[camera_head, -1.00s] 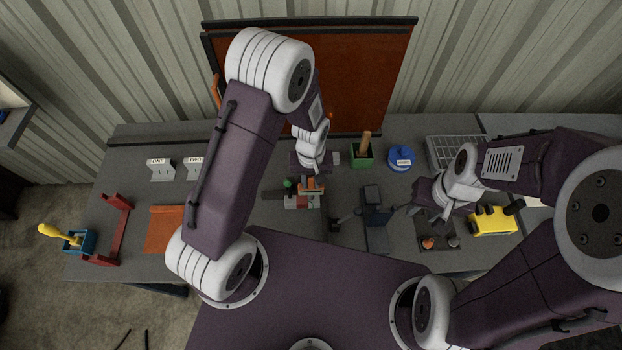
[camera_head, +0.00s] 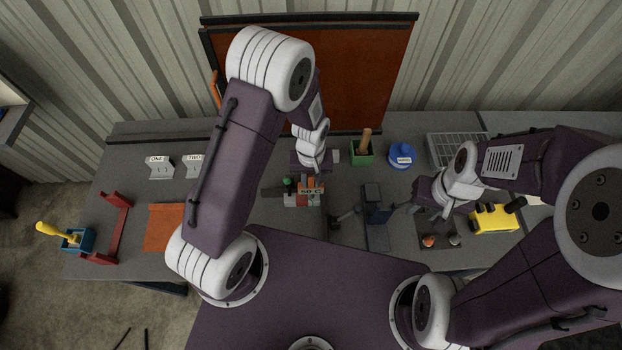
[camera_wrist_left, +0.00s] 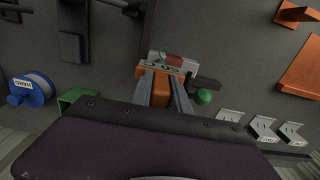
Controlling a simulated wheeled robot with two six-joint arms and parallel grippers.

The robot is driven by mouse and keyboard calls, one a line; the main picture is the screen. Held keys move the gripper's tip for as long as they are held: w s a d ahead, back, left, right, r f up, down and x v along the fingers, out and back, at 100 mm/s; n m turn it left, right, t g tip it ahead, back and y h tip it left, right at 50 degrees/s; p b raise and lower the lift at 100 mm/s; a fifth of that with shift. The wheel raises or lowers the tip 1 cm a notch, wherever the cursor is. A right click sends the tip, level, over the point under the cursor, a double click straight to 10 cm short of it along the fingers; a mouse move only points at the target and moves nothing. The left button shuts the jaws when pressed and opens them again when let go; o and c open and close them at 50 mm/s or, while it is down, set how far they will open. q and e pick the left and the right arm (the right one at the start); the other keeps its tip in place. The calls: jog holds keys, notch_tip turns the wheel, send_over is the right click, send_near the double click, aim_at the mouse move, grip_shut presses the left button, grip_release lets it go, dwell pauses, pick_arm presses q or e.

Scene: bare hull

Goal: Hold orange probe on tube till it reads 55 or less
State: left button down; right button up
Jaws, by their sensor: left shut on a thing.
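My left gripper (camera_wrist_left: 163,82) is shut on the orange probe (camera_wrist_left: 160,93). The probe's pale display faces up in the head view (camera_head: 311,191) and appears to read 50 C, in small characters. The probe's front end is at the tube assembly (camera_wrist_left: 172,60), which has grey and red parts and a green knob (camera_wrist_left: 204,96) beside it. The exact contact between probe and tube is hidden. My right gripper (camera_head: 432,208) is above the bench at the right; its fingers are too small to judge.
A dark slotted pad (camera_head: 436,245) lies below my right gripper, with a yellow tool (camera_head: 494,218) beside it. A green box (camera_head: 361,158) and blue spool (camera_head: 401,155) stand behind.

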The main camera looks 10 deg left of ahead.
dwell(0.7)
pick_arm(q)
notch_tip(320, 180, up, 8)
jog(key=p, duration=0.7)
jog(key=shift+r, duration=0.1)
